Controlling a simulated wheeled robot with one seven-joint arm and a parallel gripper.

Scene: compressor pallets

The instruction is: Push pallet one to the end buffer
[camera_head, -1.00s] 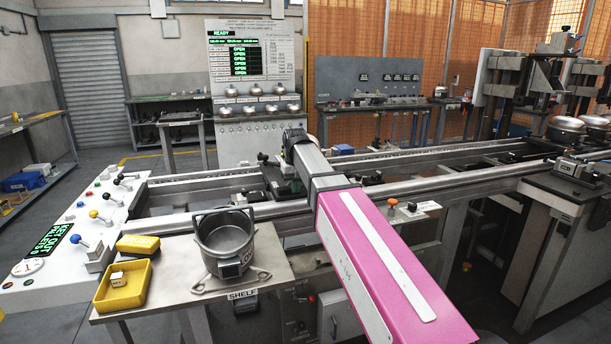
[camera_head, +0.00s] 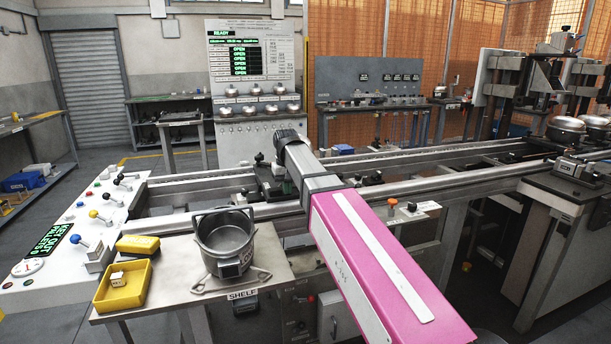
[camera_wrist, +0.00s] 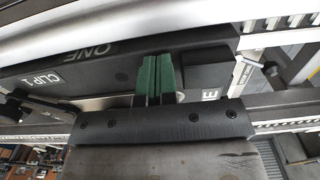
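Pallet one (camera_wrist: 112,74) is a dark flat plate in the wrist view, marked "ONE" upside down along its side and "CLIP 1" at its left. My gripper (camera_wrist: 156,78) has green fingertips set close together, with only a thin line between them and nothing seen held. The fingertips overlap the dark side of the pallet in the wrist view; I cannot tell whether they touch it. In the head view my pink arm reaches over the conveyor and hides the gripper and most of the pallet area. I cannot make out the end buffer.
Metal conveyor rails (camera_head: 440,183) run left to right. In front stand a shelf (camera_head: 184,256) with a grey pot (camera_head: 226,240) and a yellow bin (camera_head: 122,288). A lever panel (camera_head: 68,222) is at the left, a press station (camera_head: 540,80) at the right.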

